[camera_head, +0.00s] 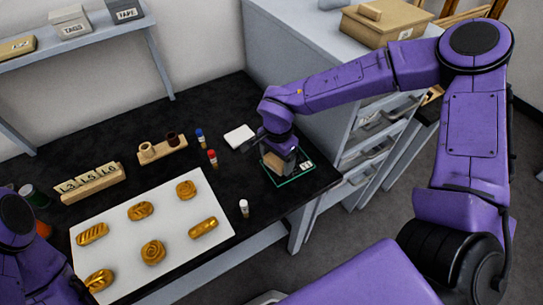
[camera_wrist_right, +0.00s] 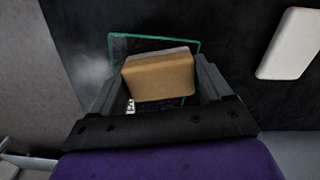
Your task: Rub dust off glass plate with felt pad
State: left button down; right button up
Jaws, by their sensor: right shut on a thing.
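The glass plate (camera_head: 297,178), dark with a green edge and a small white label at one corner, lies on the black tabletop near its right end. It also shows in the right wrist view (camera_wrist_right: 121,48). My right gripper (camera_head: 277,158) is shut on a tan block-shaped felt pad (camera_wrist_right: 160,80) with a grey layer along one side. The pad is over the plate and hides much of it; I cannot tell whether they touch. Dust on the plate cannot be made out. My left arm shows at the lower left, but its gripper is out of view.
A white folded cloth (camera_head: 239,136) lies beside the plate. Small bottles with blue (camera_head: 200,138), red (camera_head: 212,158) and white (camera_head: 244,208) caps stand nearby. A white board (camera_head: 172,225) holds several gilt pieces. A grey cabinet (camera_head: 318,60) stands behind right.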

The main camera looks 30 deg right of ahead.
jog(key=shift+d+r+p, duration=0.15)
jog(key=shift+d+p, duration=0.2)
jog(key=shift+d, duration=0.25)
jog(key=shift+d+f, duration=0.2)
jog(key=shift+d, duration=0.2)
jog(key=shift+d+r+p, duration=0.1)
jog(key=shift+d+p, duration=0.1)
jog(key=shift+p, duration=0.25)
jog(key=d+p, duration=0.2)
jog(key=shift+w+d+r, duration=0.1)
jog(key=shift+d, duration=0.2)
jog(key=shift+d+p, duration=0.3)
jog(key=shift+f, duration=0.25)
pick_arm(q)
notch_tip(320, 180, up, 5)
jog(key=shift+f, duration=0.1)
pick_arm(e)
jog(key=shift+r, duration=0.1)
